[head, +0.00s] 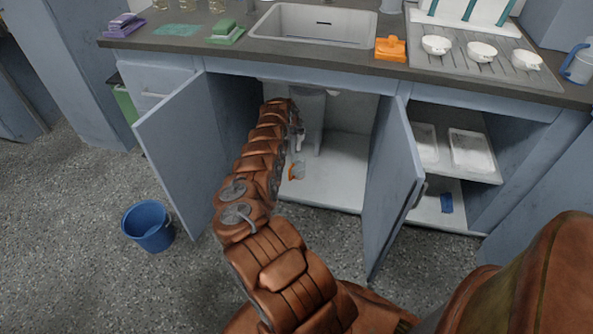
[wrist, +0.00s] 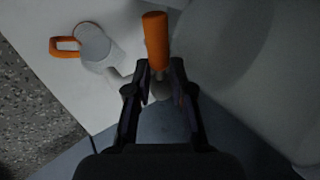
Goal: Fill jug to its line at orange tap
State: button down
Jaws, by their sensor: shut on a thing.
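The orange tap (wrist: 155,40) shows in the wrist view as an orange lever on a grey body, with a pale spout pointing left. My gripper (wrist: 160,78) is shut on the tap, its fingers on either side below the orange part. A pale jug (wrist: 95,46) with an orange handle stands on the white cabinet floor, at the spout's end. The jug also shows in the head view (head: 298,170), inside the open cupboard under the sink. The jug's line and any water in it cannot be made out.
Two open cupboard doors (head: 183,135) and (head: 393,185) flank my arm. A large pale rounded body (wrist: 270,70) stands beside the tap. A blue bucket (head: 148,226) is on the floor at left. The sink (head: 315,24) is above. Trays (head: 471,152) sit on the right shelf.

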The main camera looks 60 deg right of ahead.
jog(key=shift+s+d+r, duration=0.15)
jog(key=shift+s+d, duration=0.05)
jog(key=shift+d, duration=0.05)
jog(key=c, duration=1.1)
grip_release()
jog(key=shift+o, duration=0.8)
jog(key=shift+w+a, duration=0.1)
jog(key=shift+a, duration=0.05)
jog(key=v, duration=1.1)
jog(key=shift+a+r, duration=0.15)
